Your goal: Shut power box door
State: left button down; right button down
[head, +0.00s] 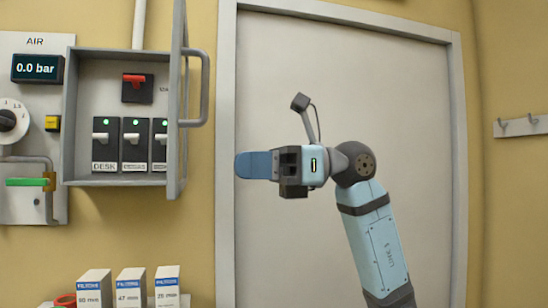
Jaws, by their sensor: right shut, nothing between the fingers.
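The grey power box (70,120) hangs on the wall at the left. Its door (177,100) stands open on the right side, swung out and seen nearly edge-on, with a grey bar handle (205,88) facing right. Inside are a red switch (134,79) at the top and several breakers with green lights, one labelled DESK (104,145). My right gripper (240,165) is shut and empty, its blue fingers pointing left. It is to the right of the door and a little below the handle, apart from both in the picture. My left gripper is not in view.
An AIR panel (25,210) with a 0.0 bar display (37,68), a dial and a green-handled valve (28,182) is left of the box. Filter boxes (130,287) stand below. A closed white room door (400,120) is behind my arm. Hooks (522,125) are at far right.

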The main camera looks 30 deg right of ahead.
aim_at(178, 165)
jog(key=p+x, duration=0.2)
jog(key=x, duration=0.5)
jog(key=shift+w+a, duration=0.1)
jog(key=shift+a, duration=0.15)
